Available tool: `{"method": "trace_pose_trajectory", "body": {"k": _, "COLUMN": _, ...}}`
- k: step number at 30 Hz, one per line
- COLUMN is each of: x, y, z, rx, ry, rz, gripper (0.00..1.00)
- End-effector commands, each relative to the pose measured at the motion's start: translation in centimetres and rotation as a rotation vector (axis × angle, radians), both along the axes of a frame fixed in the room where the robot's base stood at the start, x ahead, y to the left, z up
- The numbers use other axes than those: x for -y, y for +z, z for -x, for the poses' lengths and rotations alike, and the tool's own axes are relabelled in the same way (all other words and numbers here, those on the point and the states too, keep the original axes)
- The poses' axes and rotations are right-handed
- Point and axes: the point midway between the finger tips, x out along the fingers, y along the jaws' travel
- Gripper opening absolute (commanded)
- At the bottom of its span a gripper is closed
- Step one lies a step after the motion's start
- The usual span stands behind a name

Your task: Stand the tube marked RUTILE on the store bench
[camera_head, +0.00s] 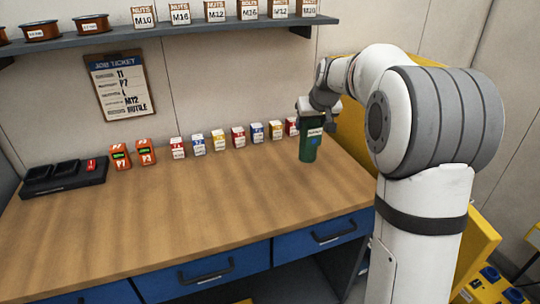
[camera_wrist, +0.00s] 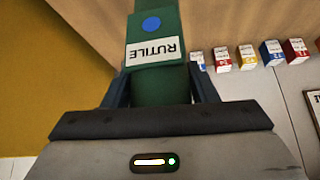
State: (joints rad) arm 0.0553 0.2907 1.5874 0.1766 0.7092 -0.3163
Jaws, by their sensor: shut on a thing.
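The green tube (camera_head: 309,147) is upright over the back right part of the wood-topped bench (camera_head: 190,220). Its white label reads RUTILE in the wrist view (camera_wrist: 153,48), upside down, with a blue dot beside it. My gripper (camera_head: 317,112) is shut on the tube near its top, and the dark fingers (camera_wrist: 160,90) sit on both sides of it. I cannot tell whether the tube's base touches the bench top. I cannot tell from any sign whether this bench is the store bench.
A row of small labelled boxes (camera_head: 220,140) stands along the back, close to the tube. Two orange devices (camera_head: 133,155) and a black charger tray (camera_head: 62,182) are at the left. A shelf (camera_head: 165,32) hangs above. The bench's middle and front are clear.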

Motion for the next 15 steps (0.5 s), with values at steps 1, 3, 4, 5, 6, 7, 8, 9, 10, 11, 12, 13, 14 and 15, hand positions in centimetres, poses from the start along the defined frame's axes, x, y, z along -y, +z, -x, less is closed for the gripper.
{"method": "trace_pose_trajectory", "body": {"k": 1, "x": -0.4, "y": -0.6, "z": 0.0, "rx": 0.0, "ry": 0.006, "rz": -0.001, "gripper": 0.0}}
{"method": "trace_pose_trajectory", "body": {"k": 3, "x": -0.6, "y": -1.8, "z": 0.0, "rx": -0.001, "ry": 0.011, "rz": 0.0, "gripper": 0.0}}
{"method": "trace_pose_trajectory", "body": {"k": 4, "x": -0.7, "y": -2.3, "z": 0.0, "rx": -0.001, "ry": 0.012, "rz": 0.001, "gripper": 0.0}}
{"method": "trace_pose_trajectory", "body": {"k": 5, "x": -0.8, "y": -2.8, "z": 0.0, "rx": -0.001, "ry": 0.012, "rz": 0.0, "gripper": 0.0}}
{"method": "trace_pose_trajectory", "body": {"k": 6, "x": -0.9, "y": -3.5, "z": 0.0, "rx": -0.001, "ry": 0.014, "rz": -0.001, "gripper": 0.0}}
{"method": "trace_pose_trajectory", "body": {"k": 7, "x": -1.0, "y": -4.0, "z": 0.0, "rx": 0.0, "ry": 0.015, "rz": -0.001, "gripper": 0.0}}
{"method": "trace_pose_trajectory", "body": {"k": 8, "x": -1.0, "y": -4.3, "z": 0.0, "rx": 0.0, "ry": 0.016, "rz": -0.001, "gripper": 0.0}}
{"method": "trace_pose_trajectory", "body": {"k": 9, "x": -1.1, "y": -4.7, "z": 0.0, "rx": 0.002, "ry": 0.018, "rz": -0.001, "gripper": 0.0}}
{"method": "trace_pose_trajectory", "body": {"k": 10, "x": -1.2, "y": -5.0, "z": 0.0, "rx": 0.002, "ry": 0.018, "rz": -0.001, "gripper": 0.0}}
{"method": "trace_pose_trajectory", "body": {"k": 11, "x": -1.2, "y": -5.2, "z": 0.0, "rx": 0.002, "ry": 0.019, "rz": -0.001, "gripper": 0.0}}
{"method": "trace_pose_trajectory", "body": {"k": 12, "x": -1.3, "y": -5.4, "z": -0.1, "rx": 0.003, "ry": 0.02, "rz": -0.001, "gripper": 0.0}}
{"method": "trace_pose_trajectory", "body": {"k": 13, "x": -1.3, "y": -5.5, "z": -0.1, "rx": 0.003, "ry": 0.02, "rz": -0.001, "gripper": 0.0}}
{"method": "trace_pose_trajectory", "body": {"k": 14, "x": -1.3, "y": -5.7, "z": -0.1, "rx": 0.004, "ry": 0.021, "rz": 0.0, "gripper": 0.0}}
{"method": "trace_pose_trajectory", "body": {"k": 15, "x": -1.3, "y": -5.9, "z": -0.1, "rx": 0.003, "ry": 0.021, "rz": 0.0, "gripper": 0.0}}
